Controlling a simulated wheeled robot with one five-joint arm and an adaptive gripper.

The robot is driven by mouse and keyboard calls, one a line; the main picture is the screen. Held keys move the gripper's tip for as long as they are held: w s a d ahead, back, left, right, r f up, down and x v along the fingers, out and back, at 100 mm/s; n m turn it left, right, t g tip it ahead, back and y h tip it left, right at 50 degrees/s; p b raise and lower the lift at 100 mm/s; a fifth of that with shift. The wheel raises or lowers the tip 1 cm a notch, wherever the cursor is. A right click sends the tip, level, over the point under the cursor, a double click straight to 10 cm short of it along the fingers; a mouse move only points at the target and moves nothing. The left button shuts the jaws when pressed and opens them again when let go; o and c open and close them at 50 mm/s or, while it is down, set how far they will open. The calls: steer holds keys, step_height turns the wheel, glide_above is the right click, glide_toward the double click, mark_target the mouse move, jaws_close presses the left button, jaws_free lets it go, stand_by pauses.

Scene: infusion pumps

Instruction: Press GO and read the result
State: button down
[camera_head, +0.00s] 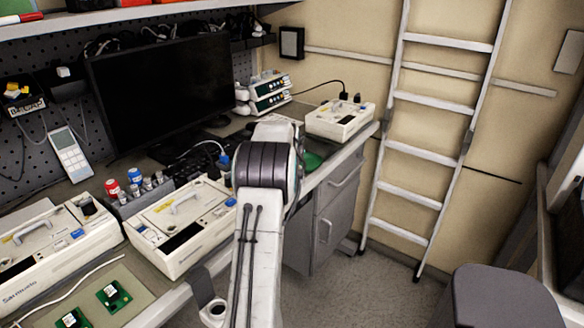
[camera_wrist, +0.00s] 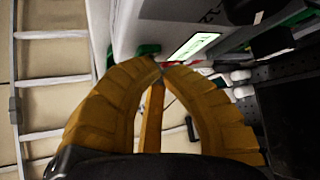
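My gripper (camera_wrist: 160,66) has two ribbed orange fingers that curve together and appear to meet at the tips, with nothing clearly held. In the wrist view a pale device (camera_wrist: 160,22) lies just beyond the tips. A green part (camera_wrist: 147,49) on it is very close to the fingertips; contact cannot be told. A lit whitish-green display (camera_wrist: 192,46) is right of the tips; its text is too small to read. No GO label is legible. In the head view my arm hides the gripper. A white pump-like unit (camera_head: 340,119) stands at the bench's far end.
Two more white units (camera_head: 50,250) and (camera_head: 183,228) stand on the near bench. A dark monitor (camera_head: 160,88) and a small stacked instrument (camera_head: 268,92) are behind. A ladder (camera_head: 412,150) leans on the right wall. Green circuit boards (camera_head: 113,295) lie in front.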

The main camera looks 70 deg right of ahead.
steer(key=shift+r+p, duration=0.4)
steer(key=shift+r, duration=0.3)
steer(key=shift+r, duration=0.1)
steer(key=shift+r+p, duration=1.85)
steer(key=shift+r, duration=0.55)
steer(key=shift+w, duration=0.1)
